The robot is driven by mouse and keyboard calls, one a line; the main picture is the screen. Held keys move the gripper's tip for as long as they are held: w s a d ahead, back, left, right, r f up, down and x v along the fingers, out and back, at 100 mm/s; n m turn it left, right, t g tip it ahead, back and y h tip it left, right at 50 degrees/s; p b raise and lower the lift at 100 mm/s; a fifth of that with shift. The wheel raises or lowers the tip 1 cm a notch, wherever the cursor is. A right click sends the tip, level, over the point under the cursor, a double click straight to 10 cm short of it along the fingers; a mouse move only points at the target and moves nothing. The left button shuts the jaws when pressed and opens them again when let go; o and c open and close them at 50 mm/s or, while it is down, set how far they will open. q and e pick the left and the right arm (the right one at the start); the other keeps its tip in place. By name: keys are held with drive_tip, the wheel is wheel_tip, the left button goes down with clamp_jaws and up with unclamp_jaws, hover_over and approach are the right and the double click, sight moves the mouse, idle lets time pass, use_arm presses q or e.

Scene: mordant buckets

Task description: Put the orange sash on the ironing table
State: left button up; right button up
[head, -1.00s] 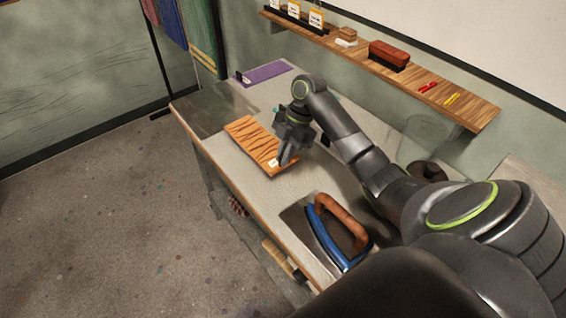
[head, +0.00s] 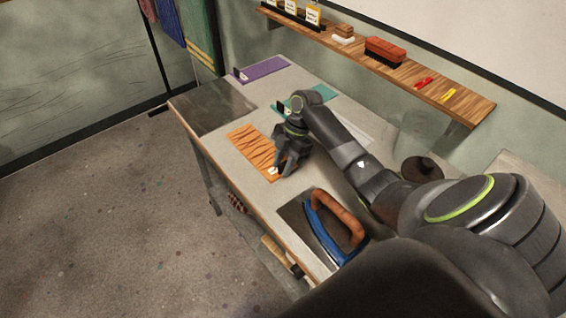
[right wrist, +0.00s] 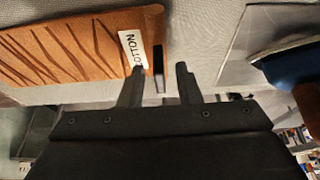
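The orange sash (head: 252,148) with dark wavy stripes lies flat on the grey tabletop (head: 235,112), along its left side. Its white label, reading "COTTON" (right wrist: 133,50), and a dark upright tab (right wrist: 158,68) are at its near end. My right gripper (head: 279,170) is over that end; in the right wrist view its two fingers (right wrist: 160,82) stand apart on either side of the tab, with gaps visible. Part of the sash's near end is hidden by the gripper in the head view. My left gripper is not in view.
A blue iron with a brown handle (head: 335,222) stands on a metal plate near the front. A purple cloth (head: 262,69) and a teal cloth (head: 322,92) lie farther back. A wall shelf (head: 470,103) holds brushes and cards. A dark round object (head: 418,168) sits right of my arm.

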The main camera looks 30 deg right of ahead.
drive_tip(key=shift+r, duration=0.1)
drive_tip(key=b+v, duration=0.2)
drive_tip(key=v, duration=1)
drive_tip(key=shift+b, duration=0.3)
